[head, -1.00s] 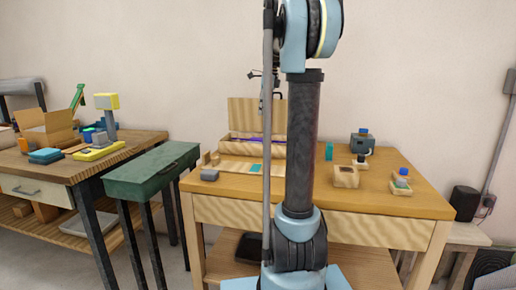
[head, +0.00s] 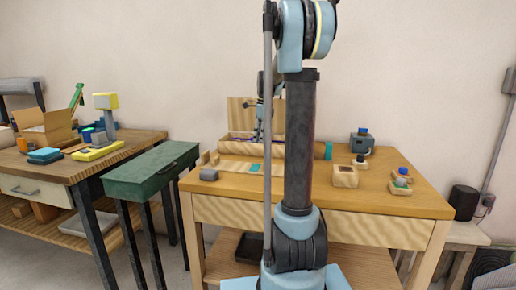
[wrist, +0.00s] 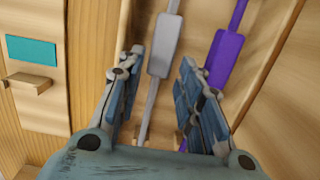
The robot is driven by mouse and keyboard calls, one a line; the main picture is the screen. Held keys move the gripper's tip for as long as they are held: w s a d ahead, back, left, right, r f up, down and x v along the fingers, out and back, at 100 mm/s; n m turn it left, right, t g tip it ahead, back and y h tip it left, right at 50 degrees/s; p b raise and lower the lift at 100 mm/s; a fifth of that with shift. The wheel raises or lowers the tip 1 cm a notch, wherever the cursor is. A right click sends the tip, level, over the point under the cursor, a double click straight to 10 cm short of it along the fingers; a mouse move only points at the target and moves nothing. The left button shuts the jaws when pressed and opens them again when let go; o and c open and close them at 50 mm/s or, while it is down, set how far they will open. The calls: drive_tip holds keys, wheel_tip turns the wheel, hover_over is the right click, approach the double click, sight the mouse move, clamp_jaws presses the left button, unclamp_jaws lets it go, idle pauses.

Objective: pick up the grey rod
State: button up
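The grey rod (wrist: 164,45) lies in an open wooden box, seen in the wrist view, with a thicker block-like part and thin ends. My gripper (wrist: 160,75) is open above it, one finger on each side, and the rod runs between the fingers. I cannot tell whether the fingers touch it. A purple rod (wrist: 229,55) lies in the box just right of the right finger. In the head view my gripper (head: 259,135) is small and reaches down at the wooden box (head: 243,114), whose lid stands up at the back. The grey rod is not distinguishable there.
The box walls are close around the fingers. A teal patch (wrist: 31,50) and a small wooden handle (wrist: 28,82) are left in the wrist view. On the table (head: 330,197) stand a small wooden block (head: 345,176) and a blue-grey device (head: 361,144).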

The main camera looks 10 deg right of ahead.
drive_tip(key=shift+a+f, duration=0.15)
drive_tip(key=shift+f, duration=0.8)
clamp_jaws()
